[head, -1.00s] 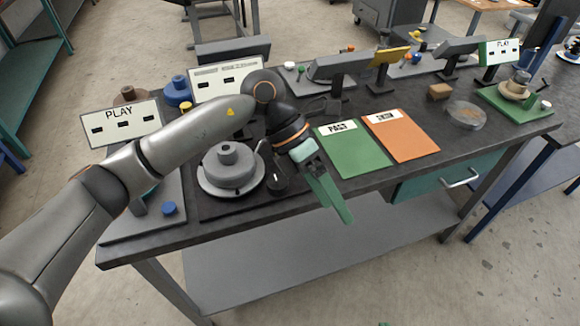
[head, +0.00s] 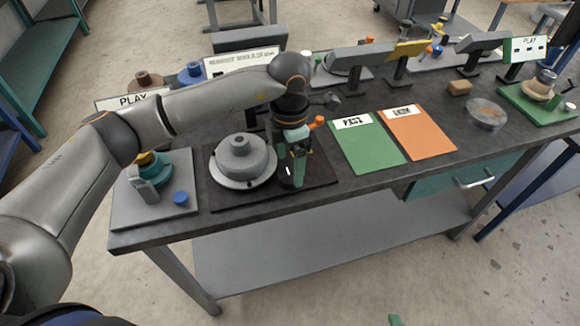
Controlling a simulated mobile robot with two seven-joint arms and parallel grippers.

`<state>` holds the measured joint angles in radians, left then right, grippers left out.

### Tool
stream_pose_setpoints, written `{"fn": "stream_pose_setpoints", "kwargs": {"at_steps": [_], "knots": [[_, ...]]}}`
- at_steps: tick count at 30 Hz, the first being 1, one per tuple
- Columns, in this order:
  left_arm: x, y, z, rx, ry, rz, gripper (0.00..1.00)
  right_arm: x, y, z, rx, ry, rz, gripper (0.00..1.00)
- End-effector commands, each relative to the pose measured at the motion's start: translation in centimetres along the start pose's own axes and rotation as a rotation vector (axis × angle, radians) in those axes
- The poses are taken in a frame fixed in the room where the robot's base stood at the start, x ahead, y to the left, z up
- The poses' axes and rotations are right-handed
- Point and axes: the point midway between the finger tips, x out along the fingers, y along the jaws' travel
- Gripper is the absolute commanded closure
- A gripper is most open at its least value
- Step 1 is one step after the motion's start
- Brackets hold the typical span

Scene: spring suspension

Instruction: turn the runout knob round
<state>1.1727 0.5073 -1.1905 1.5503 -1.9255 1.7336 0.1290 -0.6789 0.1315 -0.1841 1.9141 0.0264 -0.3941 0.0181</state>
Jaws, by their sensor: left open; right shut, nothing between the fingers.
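The runout knob appears to be the small dark knob with a white mark (head: 287,172), on the black mat (head: 228,195) just right of a grey stepped disc (head: 240,160). Its lower part and right side are partly covered by my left gripper. My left gripper (head: 297,175), with green fingers pointing down, is open at this dark knob. I cannot tell whether the fingers are around it or beside it. Only a green tip of what looks like my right gripper (head: 395,320) shows at the bottom edge, in front of the bench.
An orange-tipped part (head: 319,122) is close behind my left gripper. A green card (head: 368,145) and an orange card (head: 420,133) lie to the right. A grey plate (head: 180,215) with a blue knob (head: 181,198) is at left. Signs and gauges stand behind.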

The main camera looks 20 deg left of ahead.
Motion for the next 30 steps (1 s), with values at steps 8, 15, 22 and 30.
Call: {"fn": "stream_pose_setpoints", "kwargs": {"at_steps": [8,15,22,30], "knots": [[2.9,-0.1,0.0,0.001,0.000,-0.001,0.08,-0.3,0.0,-0.3,0.000,0.000,0.000,1.00],[3.1,-0.1,0.1,0.002,-0.002,0.000,0.08,-0.3,0.0,-0.3,0.000,0.000,0.000,1.00],[3.1,-0.1,0.1,0.002,-0.002,-0.001,0.26,-0.3,0.0,-0.3,0.000,0.000,0.000,1.00],[3.0,-0.1,0.1,0.002,-0.002,-0.001,0.57,-0.3,0.0,-0.3,0.000,0.000,0.000,1.00]]}}
